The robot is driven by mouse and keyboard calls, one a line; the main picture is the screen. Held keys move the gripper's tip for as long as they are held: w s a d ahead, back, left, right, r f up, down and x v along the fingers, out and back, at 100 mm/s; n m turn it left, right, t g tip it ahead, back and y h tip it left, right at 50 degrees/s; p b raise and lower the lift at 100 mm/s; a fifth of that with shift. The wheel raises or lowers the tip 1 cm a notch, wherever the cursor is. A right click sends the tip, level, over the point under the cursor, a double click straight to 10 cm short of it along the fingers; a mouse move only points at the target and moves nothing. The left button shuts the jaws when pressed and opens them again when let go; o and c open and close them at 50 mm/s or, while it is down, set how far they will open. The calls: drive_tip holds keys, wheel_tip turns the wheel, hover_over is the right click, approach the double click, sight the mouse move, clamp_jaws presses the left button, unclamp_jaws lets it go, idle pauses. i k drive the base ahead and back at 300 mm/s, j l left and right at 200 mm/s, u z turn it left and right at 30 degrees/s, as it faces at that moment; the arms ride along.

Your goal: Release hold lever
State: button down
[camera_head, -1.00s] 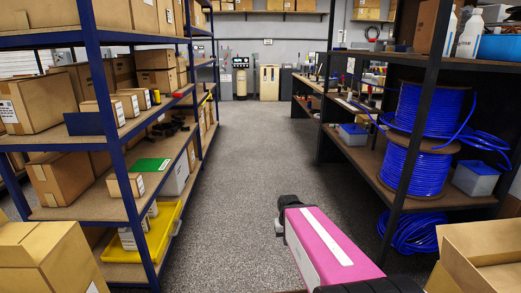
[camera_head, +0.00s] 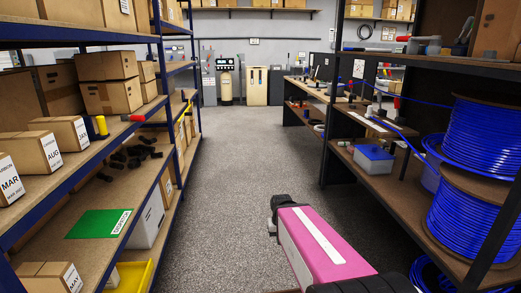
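I cannot pick out a hold lever for certain. On the right rack, two large reels of blue tubing are stacked, an upper reel (camera_head: 490,140) and a lower reel (camera_head: 475,222), both partly cut off by the right edge. Blue tubing runs left from the reels across the shelf. A small red part (camera_head: 396,103) stands on the shelf to their left, too small to identify. My pink arm link with a white stripe (camera_head: 325,250) juts up at the bottom centre over the floor, apart from the racks. No gripper fingers can be made out.
A grey floor aisle (camera_head: 240,150) runs clear to the back wall. The left rack holds cartons (camera_head: 110,95), a green sheet (camera_head: 98,223) and dark small parts.

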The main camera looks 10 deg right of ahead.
sight(379, 98)
drive_tip(key=i+j+z, duration=0.15)
drive_tip(key=i, duration=1.65)
drive_tip(key=i+z, duration=0.2)
drive_tip(key=i, duration=0.2)
drive_tip(key=i+j+z, duration=0.1)
drive_tip(key=i+z, duration=0.15)
drive_tip(key=i, duration=0.15)
drive_tip(key=i+j+z, duration=0.2)
drive_tip(key=i, duration=0.2)
